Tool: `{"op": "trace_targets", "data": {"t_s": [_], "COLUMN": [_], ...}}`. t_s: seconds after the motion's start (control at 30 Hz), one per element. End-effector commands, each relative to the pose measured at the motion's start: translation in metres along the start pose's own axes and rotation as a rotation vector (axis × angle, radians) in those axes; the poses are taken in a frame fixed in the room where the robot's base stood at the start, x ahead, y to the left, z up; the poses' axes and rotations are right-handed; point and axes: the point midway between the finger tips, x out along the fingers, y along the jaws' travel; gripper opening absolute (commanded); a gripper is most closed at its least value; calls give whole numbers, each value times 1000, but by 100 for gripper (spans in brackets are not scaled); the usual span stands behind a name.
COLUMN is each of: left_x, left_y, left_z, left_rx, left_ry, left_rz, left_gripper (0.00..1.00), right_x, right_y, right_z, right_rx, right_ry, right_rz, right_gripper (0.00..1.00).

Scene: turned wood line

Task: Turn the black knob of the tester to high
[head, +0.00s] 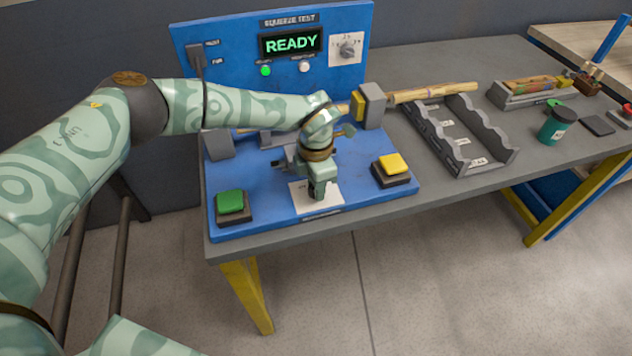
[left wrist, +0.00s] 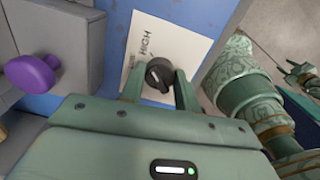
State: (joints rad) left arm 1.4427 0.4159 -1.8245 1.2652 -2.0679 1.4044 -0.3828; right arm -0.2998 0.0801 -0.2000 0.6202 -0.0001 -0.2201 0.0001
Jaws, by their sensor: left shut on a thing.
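The black knob (left wrist: 158,74) sits on a white label plate (left wrist: 165,38) on the blue tester. The plate reads HIGH, with another word beside it partly cut off by my gripper. My left gripper (head: 318,192) is over this plate (head: 305,206) at the front of the tester (head: 370,205), and it hides the knob in the head view. In the left wrist view the fingers stand on both sides of the knob, shut on it. What looks like my right gripper (left wrist: 304,78) is small at the far right of the left wrist view.
The green button (head: 230,202) is left of my gripper and the yellow button (head: 393,163) right. The display (head: 291,41) reads READY. A purple knob (left wrist: 33,76) is beside a grey block.

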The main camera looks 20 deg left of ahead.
Motion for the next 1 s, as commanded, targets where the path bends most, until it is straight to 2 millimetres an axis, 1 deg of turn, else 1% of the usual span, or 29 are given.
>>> {"op": "trace_targets", "data": {"t_s": [0.37, 0.4, 0.47, 0.73, 0.8, 0.87, 0.97, 1.0], "left_x": [-1, -1, -1, -1, -4, -11, -30, -40], "left_y": [1, 1, 1, 0, 1, 1, 1, 1], "left_z": [0, 0, 0, 0, 0, 1, 1, 1], "left_rx": [5, 5, 5, 4, 4, 5, 4, 5], "left_ry": [-2, -2, -2, -1, -2, -3, -3, -5], "left_rz": [3, 3, 3, 2, 2, 3, 3, 5], "left_gripper": [9, 37, 54, 54, 54, 54, 54, 54], "right_x": [0, 0, 0, 0, -1, -3, -8, -11], "right_y": [0, 0, 0, 0, 0, 0, 0, 1], "right_z": [0, 0, 0, 0, 0, -1, -2, -3], "right_rx": [0, 0, 0, 0, 0, 0, 0, 0], "right_ry": [0, 0, 0, 0, 1, 2, 5, 7], "right_rz": [0, 0, 0, 0, 0, 0, 1, 2], "right_gripper": [36, 36, 36, 36, 36, 36, 36, 36]}}
